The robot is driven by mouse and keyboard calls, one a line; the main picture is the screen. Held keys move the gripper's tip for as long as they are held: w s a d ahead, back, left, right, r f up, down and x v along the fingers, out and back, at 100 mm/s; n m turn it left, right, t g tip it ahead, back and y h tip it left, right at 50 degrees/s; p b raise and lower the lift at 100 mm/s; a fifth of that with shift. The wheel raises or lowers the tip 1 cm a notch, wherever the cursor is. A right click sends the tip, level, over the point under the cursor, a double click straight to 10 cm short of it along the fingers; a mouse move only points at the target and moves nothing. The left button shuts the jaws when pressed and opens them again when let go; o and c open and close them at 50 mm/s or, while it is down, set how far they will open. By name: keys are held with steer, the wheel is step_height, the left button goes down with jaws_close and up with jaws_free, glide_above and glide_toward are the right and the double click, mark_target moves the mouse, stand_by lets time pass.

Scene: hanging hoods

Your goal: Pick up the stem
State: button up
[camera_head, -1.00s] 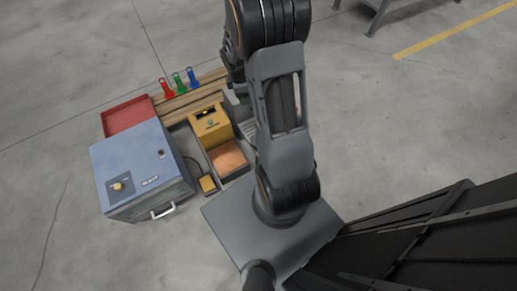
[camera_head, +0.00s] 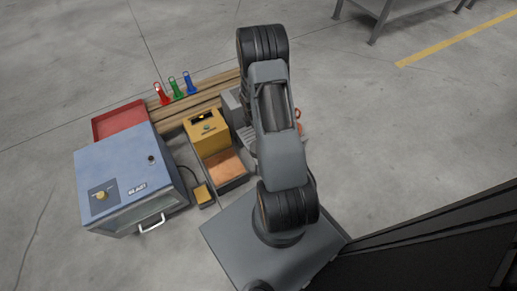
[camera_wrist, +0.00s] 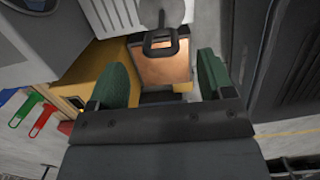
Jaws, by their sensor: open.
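My gripper (camera_wrist: 165,78) shows in the wrist view with two green-padded fingers spread apart and nothing held between them. Beyond the fingers, a dark loop-shaped piece with a grey rounded part (camera_wrist: 166,12) shows in front of an orange-brown pad (camera_wrist: 158,68); I cannot tell whether this is the stem. No stem can be told for sure in either view. In the head view my arm hides my gripper and part of the area behind it.
A yellow box (camera_head: 207,138) with an orange-topped tray (camera_head: 226,166) stands left of my arm. A blue cabinet (camera_head: 125,170), red tray (camera_head: 120,122) and yellow pedal (camera_head: 203,194) are farther left. Red (camera_head: 161,94), green (camera_head: 176,89) and blue (camera_head: 190,83) tags stand behind.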

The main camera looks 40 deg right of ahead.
steer(key=shift+s+d+f+b, duration=0.1)
steer(key=shift+d+f+b, duration=0.1)
steer(key=shift+f+b, duration=0.9)
steer(key=shift+s+d+f+b, duration=0.15)
steer(key=shift+f+b, duration=0.4)
steer(key=shift+f, duration=1.05)
steer(key=shift+w, duration=0.1)
steer(key=shift+c, duration=0.3)
steer(key=shift+r, duration=0.1)
jaws_close()
